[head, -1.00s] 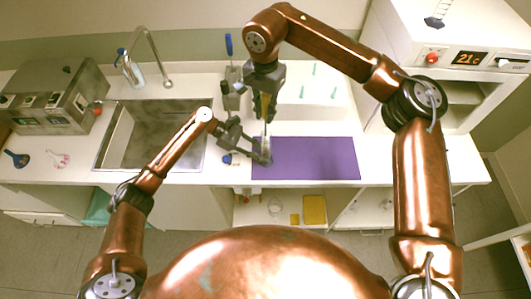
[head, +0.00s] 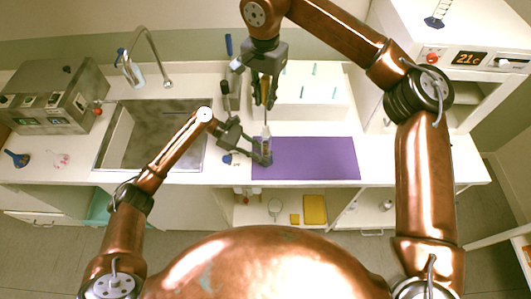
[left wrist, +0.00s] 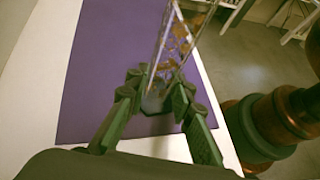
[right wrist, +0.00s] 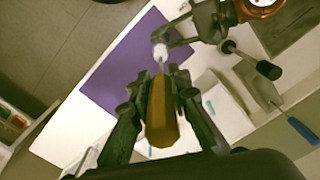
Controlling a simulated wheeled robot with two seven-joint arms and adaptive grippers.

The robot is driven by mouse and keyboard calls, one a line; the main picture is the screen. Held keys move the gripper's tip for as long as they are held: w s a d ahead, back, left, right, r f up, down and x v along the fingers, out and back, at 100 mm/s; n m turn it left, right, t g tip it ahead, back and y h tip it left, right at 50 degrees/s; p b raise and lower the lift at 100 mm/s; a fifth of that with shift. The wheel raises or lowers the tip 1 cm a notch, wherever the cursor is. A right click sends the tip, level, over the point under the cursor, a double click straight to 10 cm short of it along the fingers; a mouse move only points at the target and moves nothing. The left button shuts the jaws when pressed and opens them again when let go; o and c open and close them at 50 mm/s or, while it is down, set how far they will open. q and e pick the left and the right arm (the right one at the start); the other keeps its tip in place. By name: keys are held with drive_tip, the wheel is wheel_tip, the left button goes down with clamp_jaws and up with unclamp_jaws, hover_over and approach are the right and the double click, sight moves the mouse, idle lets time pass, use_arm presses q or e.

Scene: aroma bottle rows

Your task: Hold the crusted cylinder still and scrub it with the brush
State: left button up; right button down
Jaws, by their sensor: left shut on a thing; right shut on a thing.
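The crusted cylinder (left wrist: 178,40) is clear, with orange-brown patches, in the left wrist view. My left gripper (left wrist: 158,97) is shut on its lower end; in the head view this gripper (head: 262,150) holds it roughly upright over the purple mat's left edge. My right gripper (head: 265,92) is above it, shut on the brush's yellow handle (right wrist: 162,115).
The purple mat (head: 315,160) is bare to the right. A sink (head: 150,140) lies to the left, with a faucet (head: 155,55) behind it. A white box with green slots (head: 305,110) stands behind the mat. A blue-handled tool (head: 228,45) is at the back.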

sight(265, 78)
drive_tip(key=shift+r, duration=3.05)
use_arm(q)
drive_tip(key=o, duration=0.9)
drive_tip(key=shift+o, duration=0.2)
drive_tip(key=shift+a, duration=0.1)
drive_tip(key=v, duration=1.2)
